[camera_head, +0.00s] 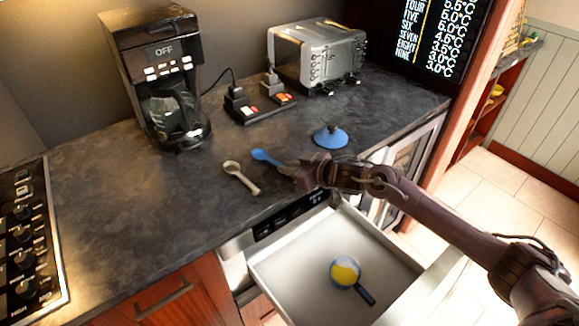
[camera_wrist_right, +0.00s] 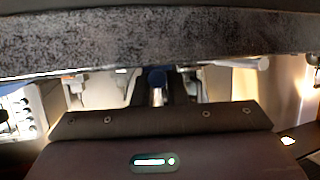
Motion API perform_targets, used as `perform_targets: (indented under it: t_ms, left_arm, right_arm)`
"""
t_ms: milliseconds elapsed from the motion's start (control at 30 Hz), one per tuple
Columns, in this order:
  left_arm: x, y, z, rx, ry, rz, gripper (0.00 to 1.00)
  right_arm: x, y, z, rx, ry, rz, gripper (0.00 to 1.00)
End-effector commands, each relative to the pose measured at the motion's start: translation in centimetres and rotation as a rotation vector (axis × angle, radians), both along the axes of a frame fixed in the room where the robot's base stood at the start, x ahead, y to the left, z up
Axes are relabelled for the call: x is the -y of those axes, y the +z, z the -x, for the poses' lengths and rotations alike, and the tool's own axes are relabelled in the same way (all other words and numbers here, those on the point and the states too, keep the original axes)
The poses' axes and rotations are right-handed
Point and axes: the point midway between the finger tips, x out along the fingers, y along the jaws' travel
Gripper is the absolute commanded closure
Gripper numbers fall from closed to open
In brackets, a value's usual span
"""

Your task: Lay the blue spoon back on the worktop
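The blue spoon (camera_head: 264,157) is at the front part of the dark worktop (camera_head: 120,205) in the head view, bowl pointing left and away. My right gripper (camera_head: 288,169) is shut on its handle near the worktop's front edge. The spoon is low over or touching the worktop; I cannot tell which. In the right wrist view the blue handle (camera_wrist_right: 157,77) shows between the two dark fingers, and the bowl is hidden. My left gripper is not in view.
A beige spoon (camera_head: 241,178) lies just left of the blue one. A blue lid-shaped thing (camera_head: 330,138) stands behind my right gripper. An open drawer (camera_head: 290,275) below holds a yellow-and-blue round thing with a handle (camera_head: 345,272). Worktop at left is clear.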

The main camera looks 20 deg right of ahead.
Motion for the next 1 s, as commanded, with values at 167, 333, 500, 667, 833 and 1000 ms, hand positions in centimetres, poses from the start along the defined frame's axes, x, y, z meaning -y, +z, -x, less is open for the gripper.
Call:
perform_targets:
  t_ms: [167, 333, 500, 667, 833, 1000]
  left_arm:
    - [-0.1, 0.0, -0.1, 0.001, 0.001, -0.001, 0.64]
    - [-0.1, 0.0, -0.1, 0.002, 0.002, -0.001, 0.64]
    - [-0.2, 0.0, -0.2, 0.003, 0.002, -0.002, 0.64]
    - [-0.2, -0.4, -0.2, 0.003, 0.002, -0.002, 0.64]
    - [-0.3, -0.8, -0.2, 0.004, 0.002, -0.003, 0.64]
    - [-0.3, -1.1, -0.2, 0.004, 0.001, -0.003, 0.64]
  right_arm:
    - [0.0, 0.0, 0.0, 0.000, 0.000, 0.000, 0.66]
    - [0.0, 0.0, 0.0, 0.000, 0.000, 0.000, 0.63]
    - [0.2, 0.0, 0.2, -0.001, -0.001, 0.001, 0.63]
    - [1.4, 0.6, 1.7, -0.001, -0.001, 0.003, 0.63]
    - [3.1, 1.8, 4.0, 0.000, 0.000, 0.004, 0.63]
    - [4.2, 2.6, 5.4, -0.001, -0.001, 0.001, 0.63]
